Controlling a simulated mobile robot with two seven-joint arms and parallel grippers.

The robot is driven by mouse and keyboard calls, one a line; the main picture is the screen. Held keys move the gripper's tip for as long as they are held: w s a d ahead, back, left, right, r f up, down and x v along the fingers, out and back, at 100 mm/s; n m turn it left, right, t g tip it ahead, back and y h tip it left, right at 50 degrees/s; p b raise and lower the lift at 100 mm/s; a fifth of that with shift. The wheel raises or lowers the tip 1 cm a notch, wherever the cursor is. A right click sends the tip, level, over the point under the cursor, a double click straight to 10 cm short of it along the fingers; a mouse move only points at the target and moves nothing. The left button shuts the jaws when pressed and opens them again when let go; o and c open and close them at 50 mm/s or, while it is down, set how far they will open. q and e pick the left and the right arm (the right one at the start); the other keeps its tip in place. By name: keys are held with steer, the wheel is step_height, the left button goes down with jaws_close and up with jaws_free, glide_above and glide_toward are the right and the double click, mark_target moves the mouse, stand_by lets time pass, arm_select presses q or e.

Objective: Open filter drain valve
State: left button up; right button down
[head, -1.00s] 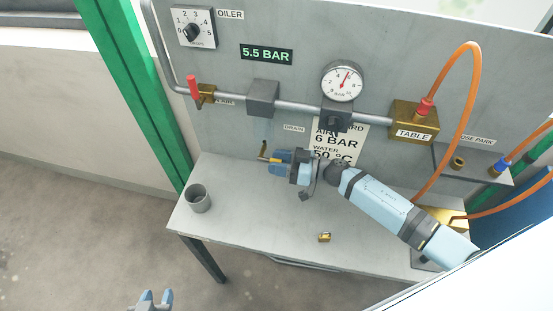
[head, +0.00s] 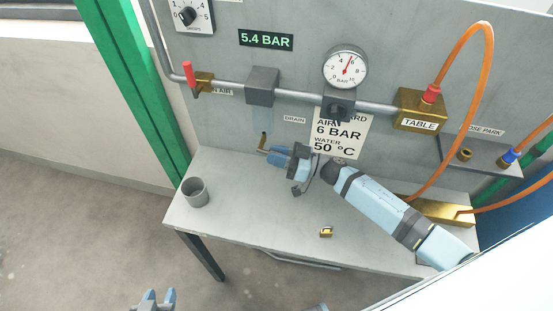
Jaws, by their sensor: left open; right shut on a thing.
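The filter drain valve (head: 263,146) is a small brass fitting under the grey filter block (head: 262,86), left of the "DRAIN" label (head: 294,119). My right gripper (head: 276,155) reaches in from the right, shut on the valve's small brass handle. The fingers hide part of the handle, so its exact angle is unclear. My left gripper (head: 153,300) is at the bottom edge, open and empty, far from the valve.
A grey cup (head: 195,192) stands at the table's left end. A small brass piece (head: 326,232) lies near the front edge. A red-handled valve (head: 190,74), gauge (head: 345,67), 5.4 BAR display (head: 266,40) and orange hose (head: 490,70) are on the panel.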

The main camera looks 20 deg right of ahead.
steer(key=f+t+y+b, duration=0.1)
steer(key=b, duration=0.1)
steer(key=t+y+b, duration=0.1)
steer(key=y+b, duration=0.1)
steer(key=b, duration=0.1)
steer(key=shift+w+a+f+b, duration=0.15)
steer(key=shift+a+f+b, duration=0.05)
steer(key=shift+f+b, duration=0.2)
steer(key=shift+r, duration=0.15)
steer(key=c, duration=1.1)
jaws_free()
steer(key=shift+o, duration=0.2)
